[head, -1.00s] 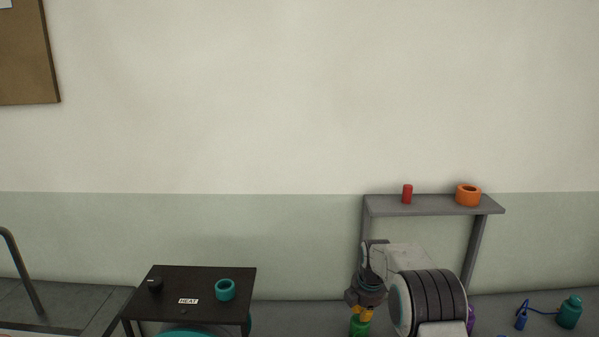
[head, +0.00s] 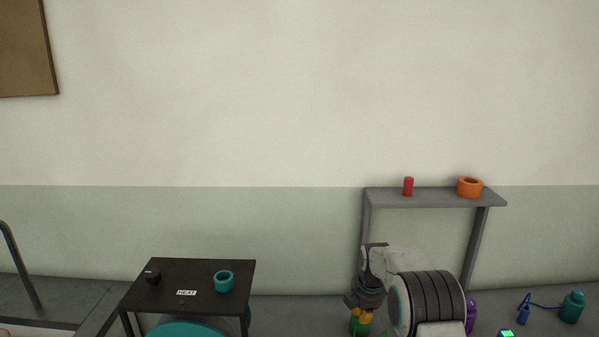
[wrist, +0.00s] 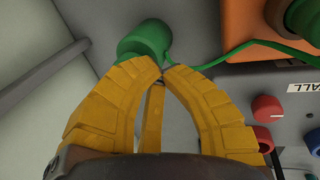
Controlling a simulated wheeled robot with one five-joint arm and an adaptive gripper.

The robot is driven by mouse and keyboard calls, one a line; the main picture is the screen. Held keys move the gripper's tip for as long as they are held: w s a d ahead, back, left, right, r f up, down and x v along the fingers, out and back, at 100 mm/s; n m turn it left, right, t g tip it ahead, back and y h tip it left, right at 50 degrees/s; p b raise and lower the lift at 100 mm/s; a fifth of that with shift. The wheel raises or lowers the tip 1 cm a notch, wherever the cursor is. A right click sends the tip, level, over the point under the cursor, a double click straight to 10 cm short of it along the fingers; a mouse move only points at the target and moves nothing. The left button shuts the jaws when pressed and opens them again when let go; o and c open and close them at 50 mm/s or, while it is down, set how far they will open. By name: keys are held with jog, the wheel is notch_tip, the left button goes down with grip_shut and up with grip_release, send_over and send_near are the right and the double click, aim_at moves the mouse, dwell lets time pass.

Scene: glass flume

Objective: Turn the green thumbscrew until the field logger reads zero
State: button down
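My gripper (wrist: 161,72) shows in the wrist view with its yellow fingertips together and nothing visible between them. A green cylinder (wrist: 145,38) lies just past the tips, and a green cable runs from near it to the right. At the upper right is an orange block (wrist: 242,30) with a round green part (wrist: 306,18) cut by the frame edge; I cannot tell which green part is the thumbscrew. In the head view my gripper (head: 361,318) points down above green parts (head: 359,329). A small device with a lit green screen (head: 507,334), possibly the field logger, is cut off at the bottom.
A grey box with a red knob (wrist: 267,108) and a blue knob (wrist: 314,138) is right of my fingers. A grey shelf (head: 430,198) holds a red cylinder and an orange ring. A dark table (head: 200,270) stands left. A teal bottle (head: 572,306) is at the right.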

jog(key=shift+w+r, duration=0.1)
jog(key=shift+w, duration=0.1)
dwell(0.3)
jog(key=shift+d, duration=0.5)
jog(key=shift+s+d+b, duration=0.1)
jog(key=shift+s+b, duration=0.3)
jog(key=shift+b, duration=0.25)
jog(key=shift+w+p+v, duration=0.25)
jog(key=shift+p+v, duration=0.5)
jog(key=shift+v, duration=0.2)
jog(key=shift+w+p+v, duration=0.2)
jog(key=shift+p+v, duration=0.5)
jog(key=shift+v, duration=0.25)
jog(key=shift+w+p+v, duration=0.25)
jog(key=shift+p+v, duration=0.5)
jog(key=shift+v, duration=0.2)
jog(key=shift+r, duration=0.2)
